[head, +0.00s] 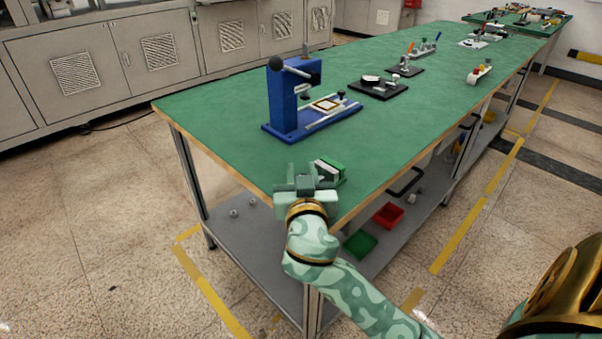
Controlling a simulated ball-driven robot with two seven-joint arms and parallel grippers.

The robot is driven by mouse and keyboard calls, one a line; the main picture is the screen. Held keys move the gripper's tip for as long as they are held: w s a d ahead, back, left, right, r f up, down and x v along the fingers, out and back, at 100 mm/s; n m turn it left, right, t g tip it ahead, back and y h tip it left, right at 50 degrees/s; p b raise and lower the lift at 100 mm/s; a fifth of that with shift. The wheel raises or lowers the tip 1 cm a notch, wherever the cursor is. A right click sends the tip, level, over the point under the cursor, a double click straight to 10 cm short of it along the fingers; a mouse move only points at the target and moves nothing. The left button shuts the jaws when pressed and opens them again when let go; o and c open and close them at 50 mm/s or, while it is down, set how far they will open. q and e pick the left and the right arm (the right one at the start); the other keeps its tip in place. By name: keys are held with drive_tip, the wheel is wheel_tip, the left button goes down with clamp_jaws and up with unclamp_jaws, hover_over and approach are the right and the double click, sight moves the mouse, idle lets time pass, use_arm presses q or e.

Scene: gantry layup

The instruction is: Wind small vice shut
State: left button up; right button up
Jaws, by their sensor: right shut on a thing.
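The small vice (331,170), green with a pale strip across its top, sits at the near corner of the green-topped bench (228,130). My right gripper (307,180) is at the near left side of the vice and is shut on part of it. The gripper's own body hides the gripped part and the near end of the vice, so I cannot tell how far apart the jaws are. My left gripper is not in view.
A blue press (283,98) with a lever stands behind the vice. Black-based fixtures (378,87) lie farther along the bench. The bench top left of the vice is clear. A lower shelf holds a red bin (388,215) and a green bin (360,244).

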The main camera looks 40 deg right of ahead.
drive_tip(key=shift+f+m+g+h+b, duration=0.2)
drive_tip(key=shift+m+g+h+b, duration=0.15)
drive_tip(key=shift+m+g+h, duration=0.55)
drive_tip(key=shift+d+g+h, duration=0.1)
drive_tip(key=shift+g+h, duration=0.2)
drive_tip(key=shift+h, duration=0.1)
drive_tip(key=shift+s+m, duration=0.1)
drive_tip(key=shift+m, duration=0.2)
drive_tip(key=shift+r, duration=0.15)
drive_tip(key=o, duration=0.7)
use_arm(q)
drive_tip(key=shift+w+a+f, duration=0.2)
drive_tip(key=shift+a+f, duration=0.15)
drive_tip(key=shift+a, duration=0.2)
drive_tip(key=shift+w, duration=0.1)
